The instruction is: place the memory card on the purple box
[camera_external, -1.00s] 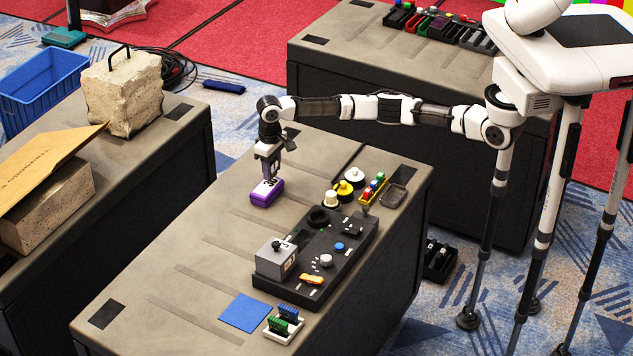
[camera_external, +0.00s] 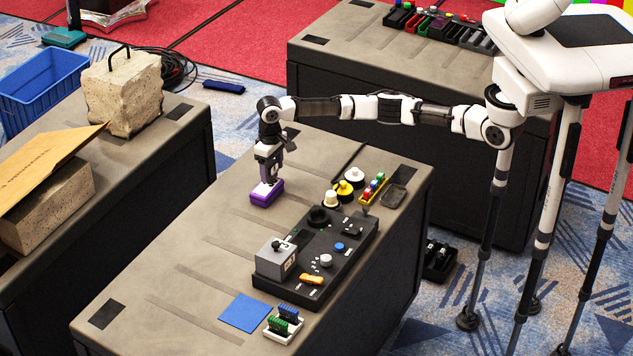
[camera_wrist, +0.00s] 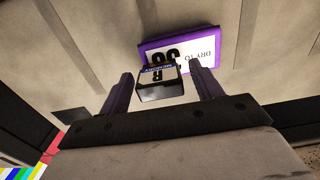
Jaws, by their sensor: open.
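The purple box (camera_external: 266,194) lies on the grey table, below my gripper (camera_external: 268,178). In the wrist view the purple box (camera_wrist: 225,42) shows a white label with black print. The memory card (camera_wrist: 160,82), black with a printed label, is between my fingers and in front of the box's near edge in the picture. My gripper (camera_wrist: 163,90) is open, with a gap between the card and each finger. Whether the card rests fully on the box is hard to tell. The card is too small to make out in the external view.
To the right of the box stand white and yellow round pieces (camera_external: 344,189) and a yellow tray (camera_external: 373,189) of small coloured parts. A black control panel (camera_external: 335,262) with a grey block lies nearer the front. A blue square (camera_external: 244,313) lies at the front. The table left of the box is clear.

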